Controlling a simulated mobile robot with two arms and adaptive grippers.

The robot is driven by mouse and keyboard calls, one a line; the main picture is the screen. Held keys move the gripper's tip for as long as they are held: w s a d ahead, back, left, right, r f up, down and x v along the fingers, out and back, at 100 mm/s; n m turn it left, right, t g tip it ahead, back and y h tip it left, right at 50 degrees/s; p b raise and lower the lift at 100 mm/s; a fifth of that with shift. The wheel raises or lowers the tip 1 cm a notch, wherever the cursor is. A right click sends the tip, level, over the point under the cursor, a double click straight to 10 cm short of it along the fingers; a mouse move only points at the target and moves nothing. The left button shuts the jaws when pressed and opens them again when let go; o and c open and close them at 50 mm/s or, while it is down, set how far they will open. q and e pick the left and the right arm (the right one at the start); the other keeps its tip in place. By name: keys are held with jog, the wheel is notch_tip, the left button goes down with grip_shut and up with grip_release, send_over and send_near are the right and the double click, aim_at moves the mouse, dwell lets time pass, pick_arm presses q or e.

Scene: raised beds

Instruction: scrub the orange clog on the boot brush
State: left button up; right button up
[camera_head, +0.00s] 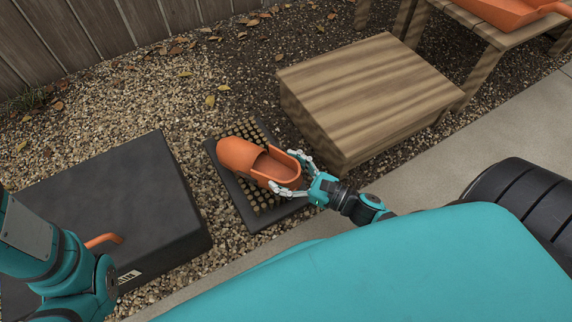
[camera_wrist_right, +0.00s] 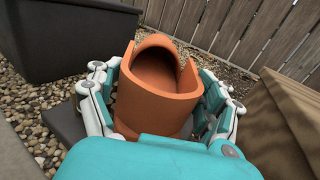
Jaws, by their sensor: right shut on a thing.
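The orange clog (camera_head: 240,155) is over the boot brush (camera_head: 246,207), a dark flat base with rows of tan bristles. The clog's toe points to the upper left and its open heel faces my right gripper. My right gripper (camera_head: 296,175) is shut on the clog's heel end, with fingers on both sides. In the right wrist view the clog (camera_wrist_right: 158,90) sits between the white fingers of the gripper (camera_wrist_right: 160,105). I cannot tell whether the sole touches the bristles. My left arm enters at the lower left; its gripper is not clearly visible.
A wooden step or box (camera_head: 370,85) stands right of the brush. A large black box (camera_head: 110,200) stands on the left, with an orange handle-like piece (camera_head: 103,240) beside my left arm. A wooden bench (camera_head: 480,45) holds an orange tray (camera_head: 505,12). Gravel surrounds the brush.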

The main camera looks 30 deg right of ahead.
jog(key=w+b, duration=0.1)
jog(key=w, duration=0.7)
jog(key=shift+w+a+f, duration=0.1)
jog(key=shift+w, duration=0.3)
notch_tip(320, 180, up, 8)
jog(key=p, duration=0.7)
